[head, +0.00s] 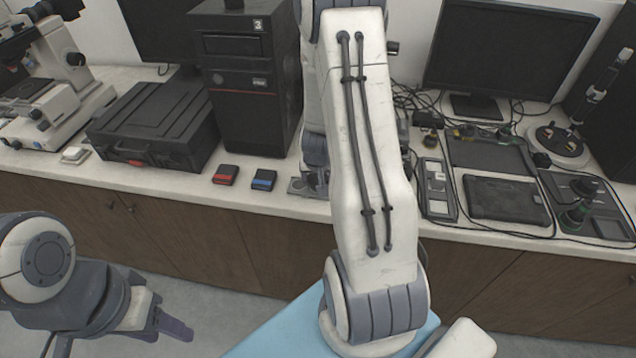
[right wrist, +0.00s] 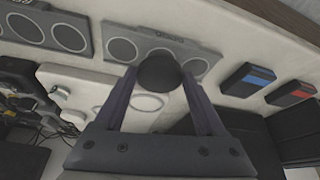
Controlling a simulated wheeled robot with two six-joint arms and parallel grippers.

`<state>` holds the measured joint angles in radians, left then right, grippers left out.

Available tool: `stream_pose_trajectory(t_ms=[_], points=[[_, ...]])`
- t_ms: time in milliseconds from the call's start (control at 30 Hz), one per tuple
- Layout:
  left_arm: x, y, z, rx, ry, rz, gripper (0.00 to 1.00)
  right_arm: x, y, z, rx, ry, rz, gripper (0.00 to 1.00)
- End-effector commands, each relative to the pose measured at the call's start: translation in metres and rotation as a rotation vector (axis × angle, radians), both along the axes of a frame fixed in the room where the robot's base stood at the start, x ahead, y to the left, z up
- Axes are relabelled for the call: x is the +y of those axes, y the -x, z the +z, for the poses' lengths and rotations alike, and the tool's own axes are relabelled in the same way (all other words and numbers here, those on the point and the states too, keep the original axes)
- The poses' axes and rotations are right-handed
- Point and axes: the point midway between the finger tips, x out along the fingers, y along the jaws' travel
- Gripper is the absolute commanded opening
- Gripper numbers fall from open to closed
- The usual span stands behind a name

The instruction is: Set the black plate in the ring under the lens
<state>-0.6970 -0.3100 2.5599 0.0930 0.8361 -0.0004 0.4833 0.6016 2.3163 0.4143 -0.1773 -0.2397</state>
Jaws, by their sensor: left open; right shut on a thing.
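My right gripper (right wrist: 160,75) is shut on a round black piece, which I take to be the black plate (right wrist: 160,70), in the right wrist view. The piece is held above the counter, in front of a grey holder (right wrist: 192,50) with round recesses. A white base with a pale ring (right wrist: 150,103) lies beside the holder, partly behind my fingers; no lens can be made out over it. In the head view my own arm hides the right gripper and the plate. My left gripper (head: 172,326) is open and empty, low in front of the cabinets.
A red-marked box (head: 225,175) and a blue-marked box (head: 263,179) lie on the counter (head: 200,192). A black case (head: 155,125), a computer tower (head: 250,85) and a microscope (head: 55,85) stand at left. Trays, a tablet (head: 507,200) and cables crowd the right.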

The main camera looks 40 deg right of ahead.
Motion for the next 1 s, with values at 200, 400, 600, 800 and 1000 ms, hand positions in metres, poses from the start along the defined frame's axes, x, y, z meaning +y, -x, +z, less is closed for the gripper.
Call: stream_pose_trajectory(t_ms=[200, 400, 600, 800, 1000], points=[[0.0, 0.0, -0.008, 0.0, 0.0, 0.0, 0.5, 0.0, 0.0, -0.02, -0.001, 0.001, 0.001, 0.18], [0.0, 0.0, -0.007, 0.0, 0.0, 0.0, 0.5, 0.0, 0.0, -0.019, -0.002, 0.001, 0.0, 0.18], [0.0, 0.0, -0.01, 0.0, 0.0, 0.0, 0.5, 0.0, 0.0, -0.023, -0.001, 0.001, 0.0, 0.92], [0.0, 0.0, -0.01, 0.0, 0.0, 0.0, 0.5, 0.0, 0.0, -0.023, -0.001, 0.001, 0.0, 1.0], [0.0, 0.0, -0.004, 0.0, 0.0, 0.0, 0.5, 0.001, 0.001, -0.012, -0.002, 0.001, -0.001, 1.0]])
